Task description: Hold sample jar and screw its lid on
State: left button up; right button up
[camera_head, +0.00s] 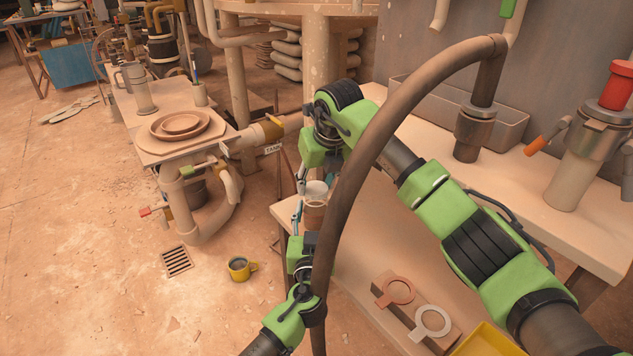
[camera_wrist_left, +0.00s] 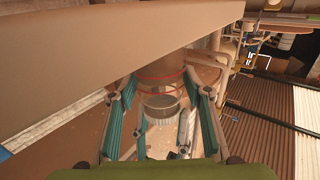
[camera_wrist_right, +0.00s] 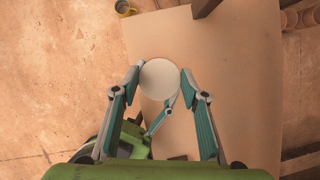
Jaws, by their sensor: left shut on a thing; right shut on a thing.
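The pale round lid (camera_wrist_right: 160,78) lies between the fingers of my right gripper (camera_wrist_right: 160,88), seen face-on in the right wrist view. In the head view the lid (camera_head: 316,188) is just above the brownish sample jar (camera_head: 314,213), behind the brown hose. In the left wrist view a pale rounded rim and a white ribbed part show between the fingers. I cannot tell whether the lid touches the jar or sits on its thread.
The thick brown hose (camera_head: 375,135) arches in front of both grippers. The bench (camera_head: 365,275) holds a block with two ring-shaped pieces (camera_head: 432,322) and a yellow tray (camera_head: 487,343). A yellow mug (camera_head: 238,269) stands on the floor. A side table (camera_head: 150,155) is at the left.

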jog(key=shift+f, duration=0.55)
pick_arm(q)
grip_shut()
pick_arm(e)
jog(key=m, duration=0.2)
jog(key=m+h, duration=0.2)
jog(key=m, duration=0.1)
jog(key=shift+a+m, duration=0.25)
jog(key=shift+m, duration=0.05)
jog(key=m+h, duration=0.1)
jog(key=m, duration=0.3)
jog(key=shift+h, duration=0.4)
jog(key=o, duration=0.7)
